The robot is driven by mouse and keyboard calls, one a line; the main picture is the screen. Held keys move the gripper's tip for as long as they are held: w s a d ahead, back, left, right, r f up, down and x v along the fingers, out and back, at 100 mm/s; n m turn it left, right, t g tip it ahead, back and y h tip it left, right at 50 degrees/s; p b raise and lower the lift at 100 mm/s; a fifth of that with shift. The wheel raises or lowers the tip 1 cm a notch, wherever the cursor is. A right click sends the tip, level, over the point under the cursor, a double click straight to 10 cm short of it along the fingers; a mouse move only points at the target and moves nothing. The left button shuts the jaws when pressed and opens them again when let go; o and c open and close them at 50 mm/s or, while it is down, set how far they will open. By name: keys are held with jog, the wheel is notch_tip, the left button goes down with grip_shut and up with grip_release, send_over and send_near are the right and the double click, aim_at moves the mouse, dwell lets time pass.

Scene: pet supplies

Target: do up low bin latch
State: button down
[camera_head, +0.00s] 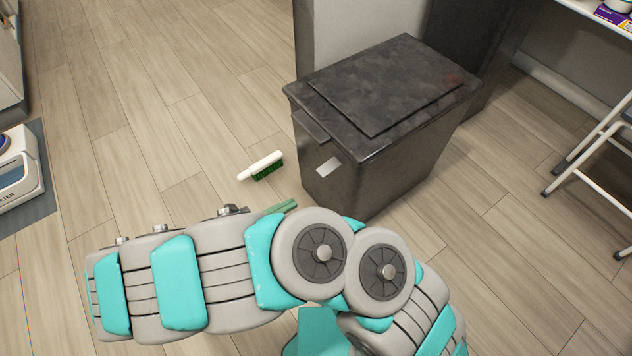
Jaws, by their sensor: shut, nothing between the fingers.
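The low bin (365,165) is a dark grey box standing on the floor right of centre. Its lid (385,85) lies flat on top and looks closed. A dark tab that looks like the latch (312,126) juts from the bin's left face just under the lid rim. I cannot tell whether it is fastened. A white label (329,167) is on the same face, lower down. My grey and teal arm crosses the lower foreground, in front of the bin's lower part. I cannot make out my gripper in this view.
A white brush with green bristles (268,168) lies on the floor left of the bin. A pale green piece (282,207) shows just behind my arm, unclear. A water dispenser (18,172) sits on a grey mat at left. A metal-legged stool (598,165) stands at right.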

aim_at(329, 168)
dwell(0.4)
jog(key=w+d+r+b, duration=0.1)
jog(key=w+d+r, duration=0.1)
jog(key=w+d, duration=0.3)
jog(key=shift+w+d+r, duration=0.15)
jog(key=shift+d, duration=1)
jog(key=shift+r, duration=0.15)
jog(key=shift+r+y+p, duration=0.2)
jog(key=shift+y+p, duration=0.1)
jog(key=shift+p, duration=0.3)
